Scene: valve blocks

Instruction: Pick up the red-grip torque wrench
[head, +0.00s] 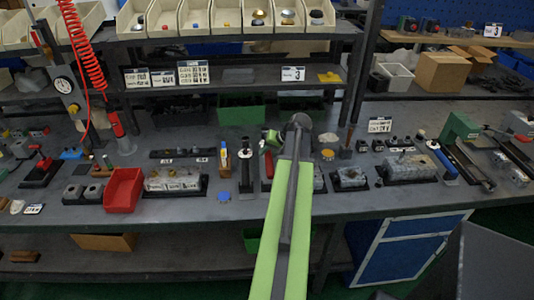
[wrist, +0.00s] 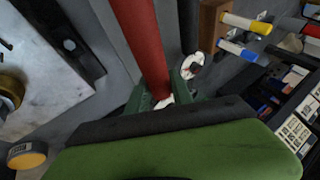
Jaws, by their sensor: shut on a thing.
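The red-grip torque wrench shows in the wrist view as a long red grip (wrist: 143,38). It runs from the top edge down between the green fingers of my gripper (wrist: 165,95). The gripper is shut on it. The lower end of the wrench is hidden by the gripper body. In the head view my green arm reaches over the bench and hides most of the gripper and wrench. A small strip of red (head: 267,165) shows just left of the arm.
A wooden block (wrist: 212,25) with yellow and blue handles stands close on the right in the wrist view. A pale block (wrist: 50,75) lies on the left. On the bench are a red bin (head: 123,190) and a blue disc (head: 223,196).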

